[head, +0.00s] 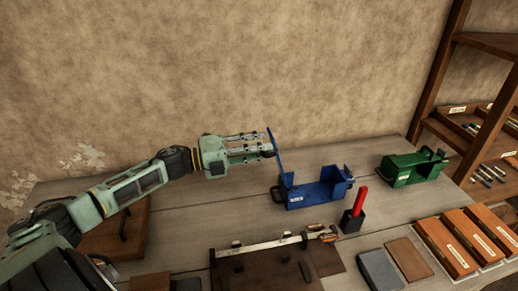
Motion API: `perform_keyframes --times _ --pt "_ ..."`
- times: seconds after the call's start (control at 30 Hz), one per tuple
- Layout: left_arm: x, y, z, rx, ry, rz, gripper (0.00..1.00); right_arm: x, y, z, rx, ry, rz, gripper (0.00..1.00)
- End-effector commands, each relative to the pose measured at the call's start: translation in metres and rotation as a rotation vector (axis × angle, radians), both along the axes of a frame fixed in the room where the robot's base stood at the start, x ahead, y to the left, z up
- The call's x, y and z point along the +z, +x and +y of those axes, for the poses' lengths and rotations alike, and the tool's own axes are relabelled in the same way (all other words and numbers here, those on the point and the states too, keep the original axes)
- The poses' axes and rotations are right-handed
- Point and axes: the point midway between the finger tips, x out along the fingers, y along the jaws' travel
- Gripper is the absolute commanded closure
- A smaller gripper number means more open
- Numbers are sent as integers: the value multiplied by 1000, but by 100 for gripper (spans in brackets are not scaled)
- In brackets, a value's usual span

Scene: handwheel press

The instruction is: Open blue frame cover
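The blue frame (318,190) stands on the wooden table right of centre, with a pale label on its front. Its blue cover (278,158) stands up steeply at the frame's left end, seen almost edge-on, and the inside of the frame is exposed. My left gripper (268,147) reaches in from the left, with its fingertips at the upper part of the cover. I cannot tell whether the fingers hold the cover or only touch it, nor how far apart they are. My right gripper is not in view.
A green frame (412,168) stands to the right. A dark holder with a red-handled item (359,200) stands close to the blue frame's front right. Brown boxes (447,247), flat blocks (379,270) and a dark board with a metal rail (262,245) occupy the front. A wooden shelf stands far right.

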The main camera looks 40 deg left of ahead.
Motion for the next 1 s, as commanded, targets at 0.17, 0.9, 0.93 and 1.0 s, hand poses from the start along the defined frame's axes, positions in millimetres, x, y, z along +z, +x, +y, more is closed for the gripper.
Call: perform_keyframes --times 0.17,0.9,0.93,1.0 --pt "3 -1 1 0 -1 -3 75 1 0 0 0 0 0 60" --pt "0 -40 34 0 -2 -2 75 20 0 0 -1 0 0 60" --pt "0 -41 35 1 -1 -2 75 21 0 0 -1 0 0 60" --pt "0 -45 39 2 -2 -2 75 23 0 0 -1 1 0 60"
